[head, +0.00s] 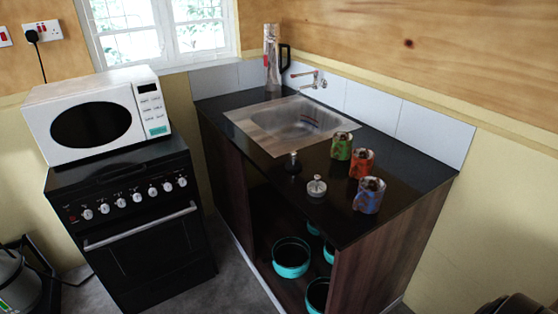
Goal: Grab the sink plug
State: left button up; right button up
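A small round metal piece with a knob on top (317,186), which looks like the sink plug, sits upright on the black countertop (335,215) near its front edge. A small dark upright piece with a wider base (293,164) stands behind it to the left, closer to the sink; I cannot tell what it is. The metal sink (305,118) is set into the counter behind both, and its basin looks empty. Neither of my grippers can be made out in the head view.
Green (341,146), red (361,163) and blue (369,195) patterned mugs stand right of the metal piece. A tap (310,79) and a tall flask (272,55) are behind. Teal pots (291,257) sit below the counter. A stove (130,220) with a microwave (97,115) stands left.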

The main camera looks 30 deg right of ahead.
aim_at(294, 166)
jog(key=i+j+z, duration=0.15)
jog(key=i+z, duration=0.2)
jog(key=i, duration=0.15)
jog(key=i+j+z, duration=0.4)
jog(key=i+l, duration=0.05)
jog(key=l, duration=0.05)
